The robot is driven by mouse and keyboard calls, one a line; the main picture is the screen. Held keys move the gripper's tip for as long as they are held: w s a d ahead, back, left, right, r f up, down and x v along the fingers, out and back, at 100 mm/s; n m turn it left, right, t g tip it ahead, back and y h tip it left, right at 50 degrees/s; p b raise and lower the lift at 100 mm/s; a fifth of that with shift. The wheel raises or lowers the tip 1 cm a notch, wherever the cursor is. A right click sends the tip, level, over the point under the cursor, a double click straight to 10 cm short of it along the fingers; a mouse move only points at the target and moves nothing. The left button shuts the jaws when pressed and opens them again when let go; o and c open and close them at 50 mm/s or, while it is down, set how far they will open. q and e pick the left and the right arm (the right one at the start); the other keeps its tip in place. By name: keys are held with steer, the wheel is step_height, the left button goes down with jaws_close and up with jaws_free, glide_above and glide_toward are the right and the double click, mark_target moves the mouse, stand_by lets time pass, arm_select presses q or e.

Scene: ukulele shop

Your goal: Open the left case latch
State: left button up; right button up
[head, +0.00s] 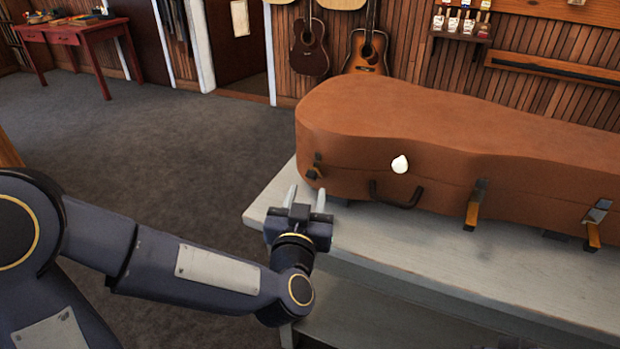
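A brown guitar-shaped case (430,125) lies closed on a grey-white bench (385,240). Its left latch (315,167) is a small brass-and-dark piece at the left end of the front side. Two more latches, a middle one (475,205) and a right one (596,222), sit further right. A dark handle (396,197) is on the front side between the left and middle latches. My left gripper (306,198) is open and empty, its two pale fingers apart, just in front of and below the left latch. My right gripper is not in view.
A white rounded spot or object (400,164) shows against the case front. Guitars (310,45) hang on the wooden wall behind. A red table (75,32) stands far left. The dark floor (160,150) left of the bench is clear.

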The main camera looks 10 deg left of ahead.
mark_target(311, 177)
arm_select(q)
steer(key=w, duration=0.5)
steer(key=shift+d, duration=0.1)
jaws_close()
steer(key=f+n+t+b, duration=0.1)
steer(key=t+b, duration=0.1)
steer(key=b, duration=0.6)
steer(key=f+t+b, duration=0.2)
steer(key=b, duration=0.5)
steer(key=f+n+t+y+b, duration=0.1)
steer(key=t+b, duration=0.1)
steer(key=b, duration=0.6)
steer(key=shift+s+a+f+n+b, duration=0.2)
steer(key=shift+s+f+n+b, duration=0.05)
steer(key=shift+s+n+b, duration=0.05)
steer(key=shift+r+t+b, duration=0.1)
steer(key=shift+t+b, duration=0.3)
steer(key=shift+b, duration=0.35)
